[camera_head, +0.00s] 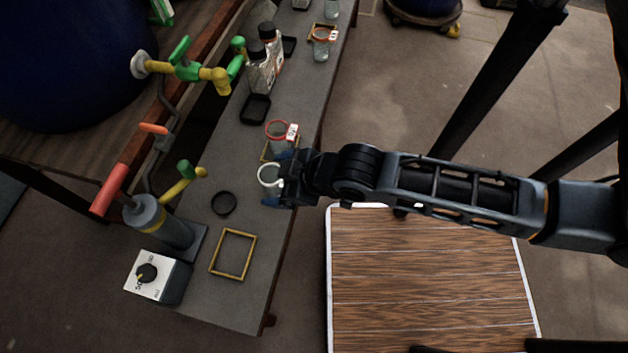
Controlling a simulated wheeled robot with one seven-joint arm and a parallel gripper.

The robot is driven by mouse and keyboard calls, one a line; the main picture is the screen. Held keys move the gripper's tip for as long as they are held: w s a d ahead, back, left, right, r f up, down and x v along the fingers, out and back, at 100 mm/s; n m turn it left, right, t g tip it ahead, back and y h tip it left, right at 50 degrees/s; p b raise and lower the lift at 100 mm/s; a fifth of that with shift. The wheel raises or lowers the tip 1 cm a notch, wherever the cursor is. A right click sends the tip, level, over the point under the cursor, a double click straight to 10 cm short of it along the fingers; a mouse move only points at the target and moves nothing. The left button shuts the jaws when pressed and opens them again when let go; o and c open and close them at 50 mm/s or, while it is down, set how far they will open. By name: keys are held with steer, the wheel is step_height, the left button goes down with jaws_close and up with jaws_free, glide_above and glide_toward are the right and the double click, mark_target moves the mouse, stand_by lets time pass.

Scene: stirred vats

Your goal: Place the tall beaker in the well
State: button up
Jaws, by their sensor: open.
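A clear beaker with a white rim (268,171) stands on the grey bench, in front of my gripper. My gripper (279,179) is open, its fingers at either side of this beaker's near part; I cannot tell if they touch it. The arm hides part of the beaker. A red-rimmed beaker with a white label (277,130) stands just behind, in or over a yellow frame partly hidden. An empty square yellow frame (233,255) lies on the bench nearer the front. I cannot tell for sure which beaker is the tall one or which frame is the well.
A small black round lid (223,203) lies near the empty frame. A grey dosing cylinder (158,222) and a dial box (157,276) stand at left. Pipes with green and yellow valves (188,68) overhang the bench. Bottles (261,72) and another red-rimmed beaker (320,42) stand farther back.

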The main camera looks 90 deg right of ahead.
steer(key=s+a+r+t+y, duration=0.1)
steer(key=s+a+r+t, duration=0.1)
steer(key=r, duration=0.4)
steer(key=s+a+r+n+t+y, duration=0.1)
steer(key=s+a+r+t, duration=0.1)
steer(key=a+r, duration=0.3)
steer(key=s+a+r+n+t+y, duration=0.1)
steer(key=s+a+r+t, duration=0.1)
steer(key=r, duration=0.6)
steer(key=shift+s+a+t+y, duration=0.3)
steer(key=shift+s+a, duration=0.2)
steer(key=shift+a, duration=0.45)
